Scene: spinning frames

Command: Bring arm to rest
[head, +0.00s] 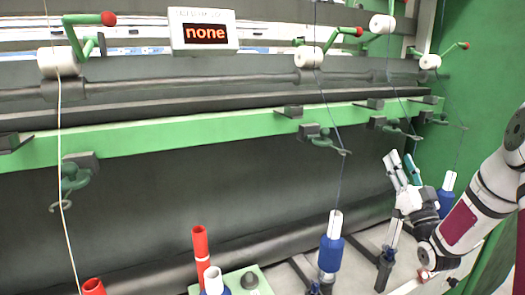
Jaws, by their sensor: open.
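My arm comes in from the right edge of the head view, bent at its wrist. My gripper (402,168) points upward, with its fingers apart and nothing seen between them. It is in front of the spinning frame at the right, left of a blue bobbin with a white top (446,194). Another blue bobbin with a white top (331,245) stands upright to the left of my gripper, clear of it.
A green rail (230,124) with dark brackets and hooks crosses the frame. White rollers (308,57) with red-knobbed green levers sit above. A display (205,33) reads "none". Red tubes (201,250) stand at the lower left. A green wall (485,60) closes the right side.

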